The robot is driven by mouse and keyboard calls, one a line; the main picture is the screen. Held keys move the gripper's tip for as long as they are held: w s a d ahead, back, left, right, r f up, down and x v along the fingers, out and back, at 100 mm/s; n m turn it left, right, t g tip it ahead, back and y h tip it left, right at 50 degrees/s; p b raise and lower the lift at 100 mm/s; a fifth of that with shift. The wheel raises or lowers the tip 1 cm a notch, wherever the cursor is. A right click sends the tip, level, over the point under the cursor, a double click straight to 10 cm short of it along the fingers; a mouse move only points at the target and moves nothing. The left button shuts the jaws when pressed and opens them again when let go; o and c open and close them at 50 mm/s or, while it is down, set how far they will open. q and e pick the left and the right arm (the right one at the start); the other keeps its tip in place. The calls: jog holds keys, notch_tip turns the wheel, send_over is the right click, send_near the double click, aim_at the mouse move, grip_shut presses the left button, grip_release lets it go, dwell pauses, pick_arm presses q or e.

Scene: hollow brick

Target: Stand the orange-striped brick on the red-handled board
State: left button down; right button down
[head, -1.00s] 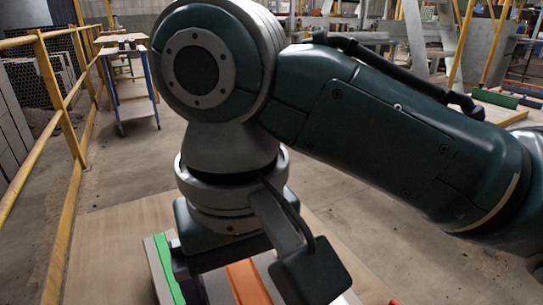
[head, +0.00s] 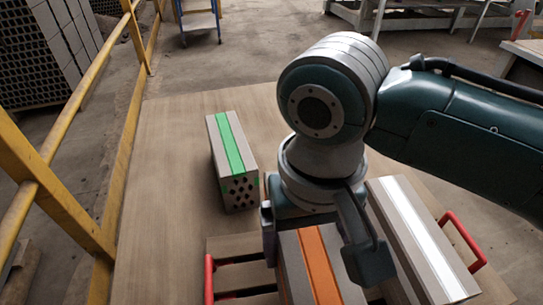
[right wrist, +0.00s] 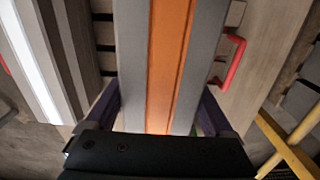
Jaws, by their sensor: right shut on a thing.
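The orange-striped brick (head: 318,265) is grey with an orange band along its top. My right gripper (head: 315,245) is shut on it, one finger at each long side; the brick also shows between the fingers in the right wrist view (right wrist: 168,60). The red-handled board (head: 240,246) is slatted and lies under and beside the brick. Its red handles show at the left (head: 209,280) and right (head: 464,240); one also shows in the right wrist view (right wrist: 234,62). I cannot tell whether the brick touches the board. My left gripper is not in view.
A white-striped brick (head: 415,235) lies close to the right of the held brick, also seen in the right wrist view (right wrist: 32,60). A green-striped brick (head: 232,160) stands behind left on the wooden table (head: 165,190). A yellow railing (head: 50,185) runs along the left.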

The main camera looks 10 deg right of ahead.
notch_tip(320, 180, down, 4)
jog(key=shift+f+b, duration=0.15)
jog(key=shift+b, duration=1.05)
jog(key=shift+f, duration=0.2)
grip_release()
